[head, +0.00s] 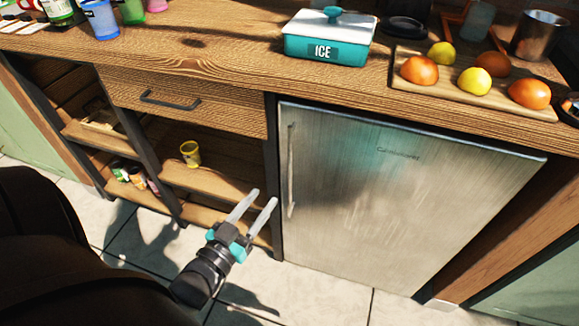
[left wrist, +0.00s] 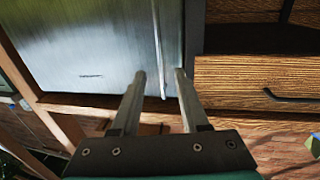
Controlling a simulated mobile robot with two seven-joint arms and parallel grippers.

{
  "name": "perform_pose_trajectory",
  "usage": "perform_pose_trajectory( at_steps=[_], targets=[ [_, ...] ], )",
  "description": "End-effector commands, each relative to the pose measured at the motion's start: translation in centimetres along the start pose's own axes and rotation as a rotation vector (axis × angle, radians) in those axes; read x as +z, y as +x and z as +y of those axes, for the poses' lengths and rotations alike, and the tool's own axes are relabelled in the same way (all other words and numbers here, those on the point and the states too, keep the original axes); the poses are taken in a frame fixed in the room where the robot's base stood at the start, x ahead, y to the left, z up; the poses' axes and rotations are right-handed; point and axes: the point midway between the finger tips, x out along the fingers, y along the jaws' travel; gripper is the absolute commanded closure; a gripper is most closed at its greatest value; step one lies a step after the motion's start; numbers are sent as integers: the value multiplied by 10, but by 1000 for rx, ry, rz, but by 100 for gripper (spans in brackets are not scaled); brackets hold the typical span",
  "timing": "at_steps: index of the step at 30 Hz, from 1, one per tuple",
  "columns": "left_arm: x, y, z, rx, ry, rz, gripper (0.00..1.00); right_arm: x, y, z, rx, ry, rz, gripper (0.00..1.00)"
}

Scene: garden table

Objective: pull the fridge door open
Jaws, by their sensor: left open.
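The fridge door (head: 400,200) is a brushed-metal panel under the counter, and it is shut. Its vertical bar handle (head: 291,172) runs along the left edge. My left gripper (head: 259,198) is open and empty, in front of and a little left of the handle's lower part. In the left wrist view the fridge door (left wrist: 90,45) fills the upper left. The handle (left wrist: 158,50) lies ahead, and its end shows between the two fingers of the left gripper (left wrist: 160,75). The fingers look apart from the handle. My right gripper is not in view.
A wooden drawer (head: 185,102) with a dark handle and open shelves (head: 215,180) with a yellow cup (head: 190,153) are left of the fridge. On the counter stand a teal ICE box (head: 328,38) and a board (head: 440,92) with fruit. The tiled floor before the fridge looks clear.

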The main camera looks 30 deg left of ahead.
Motion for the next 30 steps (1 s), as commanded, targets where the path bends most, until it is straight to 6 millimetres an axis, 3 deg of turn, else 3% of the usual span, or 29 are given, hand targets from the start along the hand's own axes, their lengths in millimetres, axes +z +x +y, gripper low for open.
perform_pose_trajectory(
  at_steps=[6,18,30],
  targets=[
    [2,39,1,2,0,3,55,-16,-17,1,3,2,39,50],
    [2,99,1,2,1,1,55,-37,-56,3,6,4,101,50],
    [2,127,1,1,-1,-3,55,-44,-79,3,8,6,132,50]
  ],
)
